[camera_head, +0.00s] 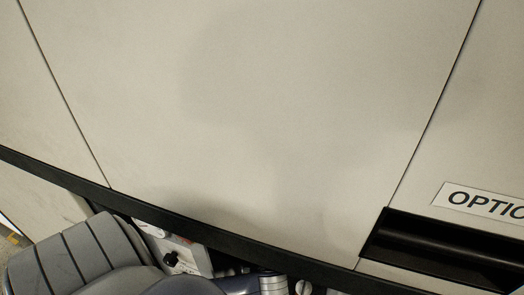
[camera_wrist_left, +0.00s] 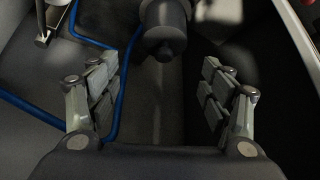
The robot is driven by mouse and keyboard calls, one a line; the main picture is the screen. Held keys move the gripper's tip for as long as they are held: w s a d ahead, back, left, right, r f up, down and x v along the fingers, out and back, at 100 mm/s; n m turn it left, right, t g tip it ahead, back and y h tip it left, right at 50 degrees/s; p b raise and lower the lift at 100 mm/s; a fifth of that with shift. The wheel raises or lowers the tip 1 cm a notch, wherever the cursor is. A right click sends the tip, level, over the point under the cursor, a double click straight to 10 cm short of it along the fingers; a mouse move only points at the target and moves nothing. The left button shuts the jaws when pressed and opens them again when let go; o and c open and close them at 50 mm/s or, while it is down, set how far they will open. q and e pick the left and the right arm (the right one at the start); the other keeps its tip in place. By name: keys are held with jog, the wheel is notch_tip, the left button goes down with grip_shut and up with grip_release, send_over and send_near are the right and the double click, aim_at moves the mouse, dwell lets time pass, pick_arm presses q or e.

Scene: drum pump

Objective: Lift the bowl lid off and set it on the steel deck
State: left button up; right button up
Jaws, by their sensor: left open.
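No bowl lid can be made out in either view, and I cannot identify the steel deck. My left gripper (camera_wrist_left: 160,92) shows in the left wrist view with its two fingers spread wide apart. Nothing is between its fingertips. A dark cylindrical part (camera_wrist_left: 164,28) is beyond the fingers at the top middle; I cannot tell what it is. My right gripper is not in view.
A blue hose or cable (camera_wrist_left: 112,118) runs beside the left finger in the wrist view. The head view is mostly a pale panel (camera_head: 260,110) with a dark edge strip. A dark recess (camera_head: 440,250) sits below a label reading "OPTIO".

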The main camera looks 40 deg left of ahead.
pick_arm(q)
jog(key=shift+x, duration=1.25)
jog(key=shift+s+p+x, duration=0.15)
jog(key=shift+p+x, duration=0.1)
jog(key=shift+x, duration=1)
jog(key=shift+s+p+x, duration=0.15)
jog(key=shift+p+x, duration=0.1)
jog(key=shift+x, duration=1)
jog(key=shift+f, duration=0.1)
jog(key=c, duration=0.9)
